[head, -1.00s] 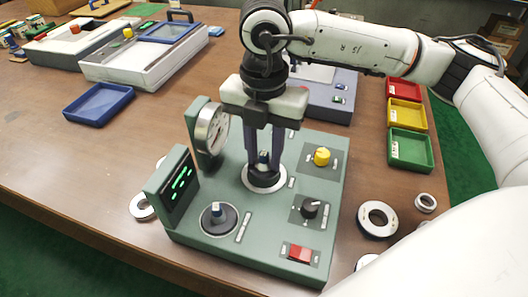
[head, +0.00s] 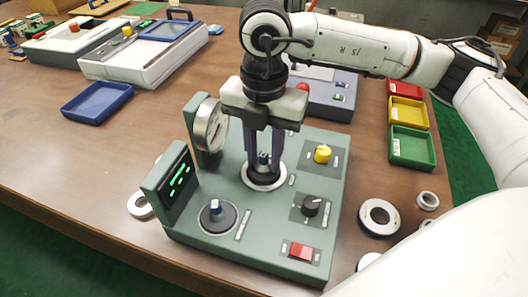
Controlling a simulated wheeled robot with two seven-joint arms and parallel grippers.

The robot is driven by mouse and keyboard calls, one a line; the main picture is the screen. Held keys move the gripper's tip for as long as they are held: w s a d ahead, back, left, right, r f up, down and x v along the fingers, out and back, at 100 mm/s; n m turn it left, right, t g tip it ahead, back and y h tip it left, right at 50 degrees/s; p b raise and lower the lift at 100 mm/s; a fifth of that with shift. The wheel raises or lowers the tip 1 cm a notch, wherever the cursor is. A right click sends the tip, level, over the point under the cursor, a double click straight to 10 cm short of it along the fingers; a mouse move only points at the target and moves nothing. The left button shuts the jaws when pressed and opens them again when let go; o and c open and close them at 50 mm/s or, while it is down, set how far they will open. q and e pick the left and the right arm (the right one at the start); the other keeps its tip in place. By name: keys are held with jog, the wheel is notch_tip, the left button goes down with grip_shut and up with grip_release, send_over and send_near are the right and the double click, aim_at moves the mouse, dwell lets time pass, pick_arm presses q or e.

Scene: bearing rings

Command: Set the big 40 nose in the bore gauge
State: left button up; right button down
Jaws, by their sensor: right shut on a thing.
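The green bore gauge (head: 275,225) stands on the table with a round dial (head: 211,126) and a lit green display (head: 178,184). My right gripper (head: 264,160) points straight down over the gauge's rear round seat (head: 262,184). It is shut on a dark nose piece (head: 264,172) with a blue-grey tip, which stands upright in the middle of the pale seat ring. I cannot tell whether it is fully down. My left gripper is not in view.
Metal bearing rings (head: 379,218) lie right of the gauge, and another ring (head: 141,205) lies at its left. Red, yellow and green trays (head: 411,147) stand at the right.

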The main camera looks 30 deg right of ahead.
jog(key=shift+f+b, duration=0.4)
jog(key=shift+f, duration=0.15)
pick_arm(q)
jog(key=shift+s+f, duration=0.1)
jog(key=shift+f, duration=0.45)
pick_arm(e)
jog(key=c, duration=1.3)
grip_release()
jog(key=shift+r, duration=0.1)
notch_tip(320, 180, up, 4)
jog(key=shift+f, duration=0.25)
notch_tip(320, 180, up, 7)
jog(key=shift+f+p, duration=0.15)
jog(key=shift+p, duration=0.15)
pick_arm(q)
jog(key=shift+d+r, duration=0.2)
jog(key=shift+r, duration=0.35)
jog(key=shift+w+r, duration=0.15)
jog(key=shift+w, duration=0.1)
